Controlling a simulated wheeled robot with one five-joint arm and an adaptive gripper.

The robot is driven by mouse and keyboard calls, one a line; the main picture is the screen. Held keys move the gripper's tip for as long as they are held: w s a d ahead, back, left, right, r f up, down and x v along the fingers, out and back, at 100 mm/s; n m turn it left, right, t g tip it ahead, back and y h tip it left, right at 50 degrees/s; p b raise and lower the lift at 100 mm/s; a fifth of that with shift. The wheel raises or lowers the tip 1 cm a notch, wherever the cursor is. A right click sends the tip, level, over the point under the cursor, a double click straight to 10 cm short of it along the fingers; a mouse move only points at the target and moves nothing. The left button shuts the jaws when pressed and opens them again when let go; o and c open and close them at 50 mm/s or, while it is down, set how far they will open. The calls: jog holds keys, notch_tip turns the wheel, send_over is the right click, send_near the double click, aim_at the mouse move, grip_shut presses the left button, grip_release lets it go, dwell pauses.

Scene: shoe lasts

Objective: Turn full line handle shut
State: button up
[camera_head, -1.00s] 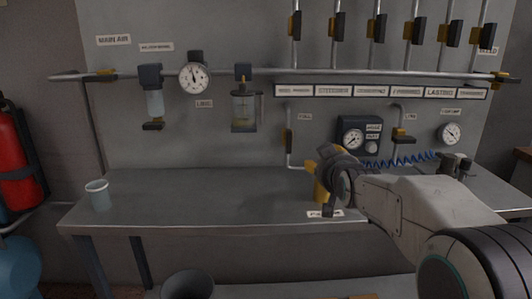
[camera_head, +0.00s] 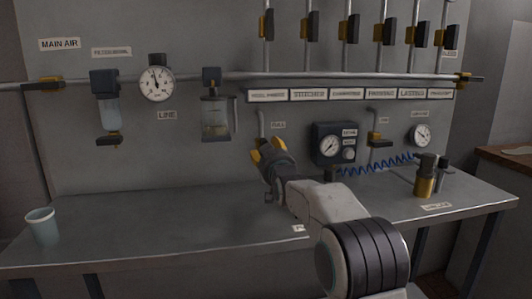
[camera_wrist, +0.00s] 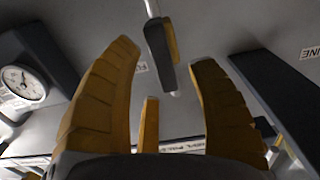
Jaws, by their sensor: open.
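The full line handle (camera_wrist: 158,52) is a dark grey lever with a yellow edge on a thin pipe, at the top middle of the wrist view. In the head view my gripper (camera_head: 265,150) is just below the FULL label (camera_head: 278,125), at the foot of a short drop pipe (camera_head: 262,123). There it hides the handle. The FULL label (camera_wrist: 141,68) is partly covered by a finger in the wrist view.
A regulator box with a gauge (camera_head: 330,146) is right of my gripper, with a blue coiled hose (camera_head: 375,168) below. A glass-bowl lubricator (camera_head: 216,118) hangs to the left. A brass cylinder (camera_head: 424,182) and a cup (camera_head: 41,226) stand on the bench (camera_head: 150,225).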

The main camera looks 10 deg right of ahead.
jog(key=shift+w, duration=1.5)
jog(key=shift+c, duration=0.4)
grip_shut()
